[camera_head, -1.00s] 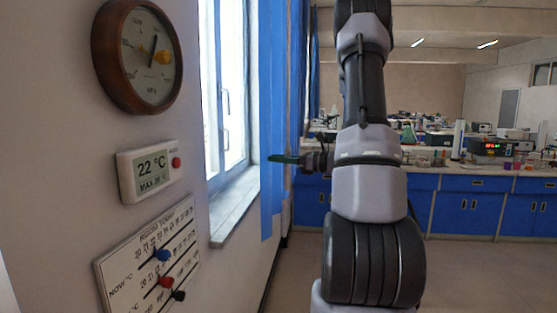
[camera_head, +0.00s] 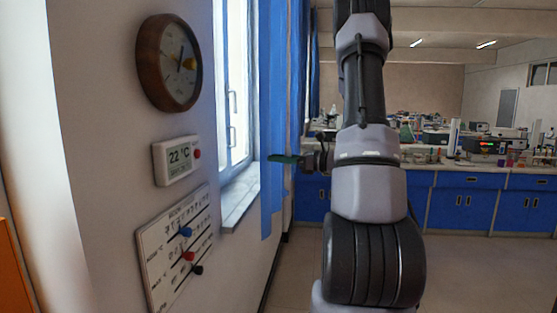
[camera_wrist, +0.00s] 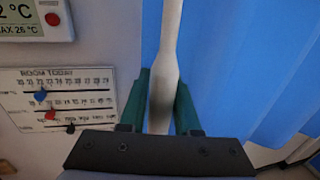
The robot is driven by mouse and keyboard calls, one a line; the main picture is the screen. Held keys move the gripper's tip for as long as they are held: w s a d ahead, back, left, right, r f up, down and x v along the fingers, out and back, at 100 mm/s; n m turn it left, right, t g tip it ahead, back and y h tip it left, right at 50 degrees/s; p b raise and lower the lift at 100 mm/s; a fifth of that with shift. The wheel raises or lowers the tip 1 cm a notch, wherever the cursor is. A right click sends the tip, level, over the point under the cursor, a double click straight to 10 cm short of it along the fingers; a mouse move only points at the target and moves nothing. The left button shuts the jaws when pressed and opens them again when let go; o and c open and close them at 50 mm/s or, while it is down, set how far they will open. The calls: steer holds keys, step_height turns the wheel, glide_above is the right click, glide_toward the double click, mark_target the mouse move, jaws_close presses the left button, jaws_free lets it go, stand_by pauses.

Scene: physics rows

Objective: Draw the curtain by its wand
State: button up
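The blue curtain (camera_head: 270,110) hangs at the far side of the window in the head view; its folds fill the right of the wrist view (camera_wrist: 235,70). The pale wand (camera_wrist: 164,75) hangs upright in front of the curtain and widens into a thicker grip. My gripper (camera_wrist: 163,85) has its two green fingers on either side of this thick part, seemingly touching it, so it looks shut on the wand. I cannot make out the wand there.
The window (camera_head: 235,95) with its sill (camera_head: 240,197) lies left of the curtain. Blue lab benches (camera_head: 460,205) stand behind; the floor between is clear.

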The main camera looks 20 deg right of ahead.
steer(key=o, duration=0.3)
steer(key=shift+s+a, duration=0.2)
steer(key=shift+s, duration=0.1)
steer(key=shift+o, duration=0.2)
steer(key=shift+w, duration=0.1)
steer(key=shift+d, duration=0.15)
steer(key=v, duration=1)
steer(key=shift+s+d, duration=0.2)
steer(key=shift+s, duration=0.1)
